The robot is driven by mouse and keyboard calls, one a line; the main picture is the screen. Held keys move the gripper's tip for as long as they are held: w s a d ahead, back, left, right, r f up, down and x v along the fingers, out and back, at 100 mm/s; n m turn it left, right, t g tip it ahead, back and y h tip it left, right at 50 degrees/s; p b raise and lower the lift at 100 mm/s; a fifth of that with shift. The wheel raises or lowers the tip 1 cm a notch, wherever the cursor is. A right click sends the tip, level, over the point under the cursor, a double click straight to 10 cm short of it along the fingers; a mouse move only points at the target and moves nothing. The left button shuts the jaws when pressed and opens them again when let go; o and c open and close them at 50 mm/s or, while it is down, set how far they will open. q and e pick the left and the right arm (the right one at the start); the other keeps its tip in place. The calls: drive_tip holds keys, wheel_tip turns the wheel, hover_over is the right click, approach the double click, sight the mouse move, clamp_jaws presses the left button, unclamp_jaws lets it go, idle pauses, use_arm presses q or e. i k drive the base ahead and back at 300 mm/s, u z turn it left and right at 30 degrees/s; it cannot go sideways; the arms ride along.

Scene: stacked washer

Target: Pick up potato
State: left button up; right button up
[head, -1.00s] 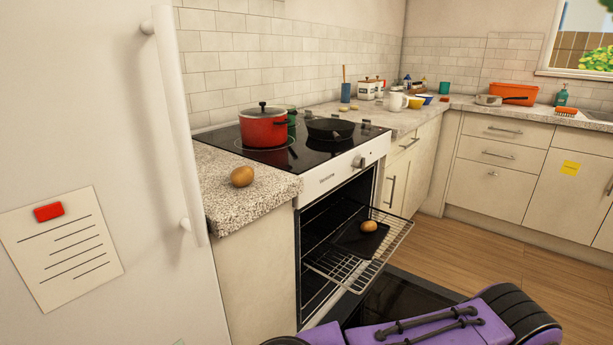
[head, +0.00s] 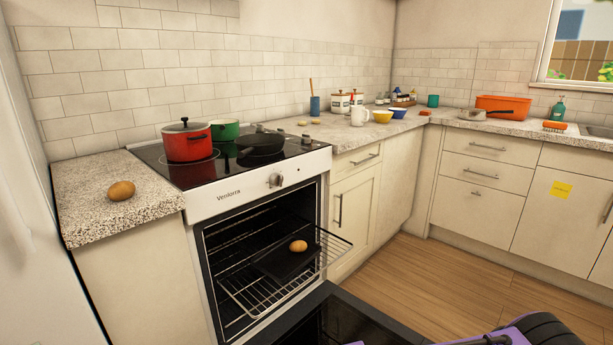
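One brown potato (head: 121,191) lies on the speckled counter to the left of the stove. A second potato (head: 298,246) lies on a dark tray (head: 284,264) on the pulled-out oven rack (head: 256,300). The oven door (head: 345,322) is folded down and open. A purple and black part of my arm shows at the bottom right edge. Neither of my grippers is in view.
A red pot (head: 187,145), a green pot (head: 224,130) and a black pan (head: 260,145) stand on the cooktop. A white fridge (head: 22,240) borders the left side. The wooden floor (head: 410,285) right of the open door is clear.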

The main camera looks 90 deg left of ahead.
sight(120, 190)
drive_tip(key=u, duration=3.9)
drive_tip(key=i, duration=0.5)
drive_tip(key=k, duration=0.5)
drive_tip(key=z, duration=2)
drive_tip(key=k, duration=0.9)
drive_tip(key=u, duration=0.85)
drive_tip(key=i, duration=0.85)
